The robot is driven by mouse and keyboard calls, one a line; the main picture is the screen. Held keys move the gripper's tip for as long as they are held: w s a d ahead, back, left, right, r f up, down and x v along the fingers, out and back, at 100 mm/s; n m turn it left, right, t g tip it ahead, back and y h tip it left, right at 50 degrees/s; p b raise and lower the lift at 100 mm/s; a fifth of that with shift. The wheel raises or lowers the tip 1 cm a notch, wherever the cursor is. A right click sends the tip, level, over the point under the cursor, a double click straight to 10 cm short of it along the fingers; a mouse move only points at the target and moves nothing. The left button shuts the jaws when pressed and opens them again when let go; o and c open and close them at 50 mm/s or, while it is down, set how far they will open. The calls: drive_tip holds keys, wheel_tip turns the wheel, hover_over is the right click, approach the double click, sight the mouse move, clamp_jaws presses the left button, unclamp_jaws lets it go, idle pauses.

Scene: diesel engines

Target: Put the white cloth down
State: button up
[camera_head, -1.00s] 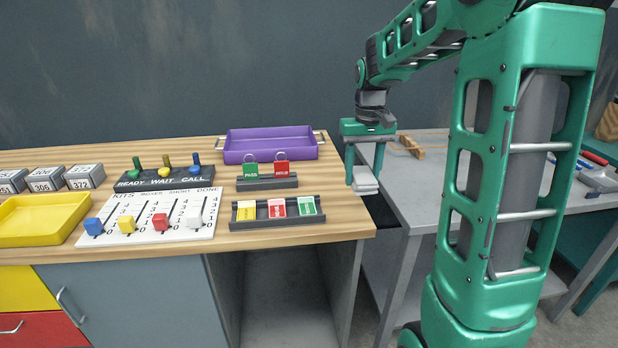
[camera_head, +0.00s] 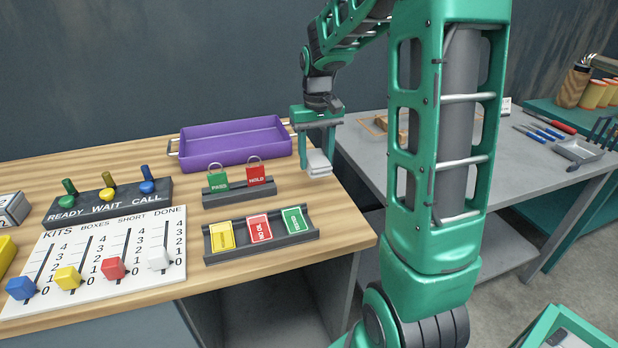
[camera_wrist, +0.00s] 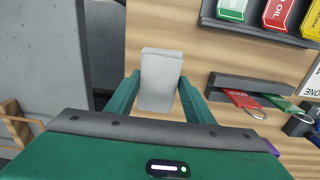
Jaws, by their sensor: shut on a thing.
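The white cloth (camera_head: 319,162) is a small folded pad held at the tips of my gripper (camera_head: 318,152). In the wrist view the white cloth (camera_wrist: 160,80) sits between the two green fingers of my gripper (camera_wrist: 158,92), which are shut on it. In the head view the cloth appears near the right edge of the wooden bench (camera_head: 345,228), to the right of the red HOLD tag. Whether it touches the bench top cannot be told.
A purple tray (camera_head: 186,160) stands at the back of the bench. Red and green padlock tags (camera_head: 256,173) and a card rack (camera_head: 262,246) are left of my gripper. A grey metal table (camera_head: 362,150) stands to the right, with a wooden frame on it.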

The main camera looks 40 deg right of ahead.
sight(313, 187)
drive_tip(key=f, duration=0.2)
drive_tip(key=shift+w+a+f, duration=0.15)
drive_tip(key=shift+a+f, duration=0.15)
drive_tip(key=shift+a, duration=0.1)
drive_tip(key=shift+f, duration=1.75)
drive_tip(key=shift+f, duration=0.1)
drive_tip(key=o, duration=1.1)
